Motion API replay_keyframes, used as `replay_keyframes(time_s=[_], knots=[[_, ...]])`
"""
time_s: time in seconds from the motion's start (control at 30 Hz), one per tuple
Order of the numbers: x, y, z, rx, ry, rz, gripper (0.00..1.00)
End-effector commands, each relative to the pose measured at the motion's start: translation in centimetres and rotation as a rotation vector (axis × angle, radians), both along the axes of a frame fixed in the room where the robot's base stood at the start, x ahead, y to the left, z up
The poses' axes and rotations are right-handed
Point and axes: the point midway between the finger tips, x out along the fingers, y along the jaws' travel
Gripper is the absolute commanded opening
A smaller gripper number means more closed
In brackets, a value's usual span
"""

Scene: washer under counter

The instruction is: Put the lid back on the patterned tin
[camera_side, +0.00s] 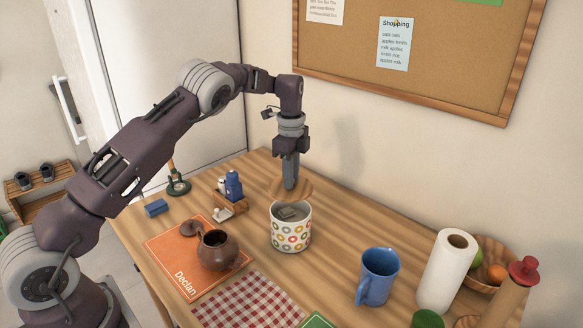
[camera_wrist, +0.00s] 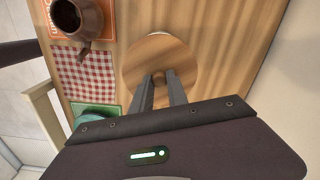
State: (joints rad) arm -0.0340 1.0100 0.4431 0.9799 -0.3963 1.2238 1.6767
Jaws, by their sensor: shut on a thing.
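The patterned tin (camera_side: 290,237) is white with coloured rings and stands upright on the wooden counter in the side view. Its top is open and something greyish shows inside. My gripper (camera_side: 290,184) points down above the tin, shut on the round wooden lid (camera_side: 303,191). The lid is roughly level and hangs above the tin's rim, apart from it, towards the back. In the wrist view the lid (camera_wrist: 150,55) lies beyond my fingers (camera_wrist: 162,80), which close on its small knob.
A brown teapot (camera_side: 217,251) on an orange mat (camera_side: 168,248) is left of the tin. A blue mug (camera_side: 378,275) and a paper roll (camera_side: 446,272) stand to the right. A checked cloth (camera_side: 243,300) lies in front. A small caddy (camera_side: 231,205) is behind left.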

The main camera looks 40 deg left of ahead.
Motion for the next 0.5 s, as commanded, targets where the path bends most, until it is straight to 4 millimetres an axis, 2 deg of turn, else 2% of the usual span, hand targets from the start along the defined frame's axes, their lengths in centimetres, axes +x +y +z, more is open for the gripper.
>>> replay_keyframes(time_s=[0.3,0.5], knots=[[-0.1,0.0,-3.8,0.001,0.001,0.001,0.0],[0.0,0.0,-5.5,0.0,0.001,0.0,0.0]])
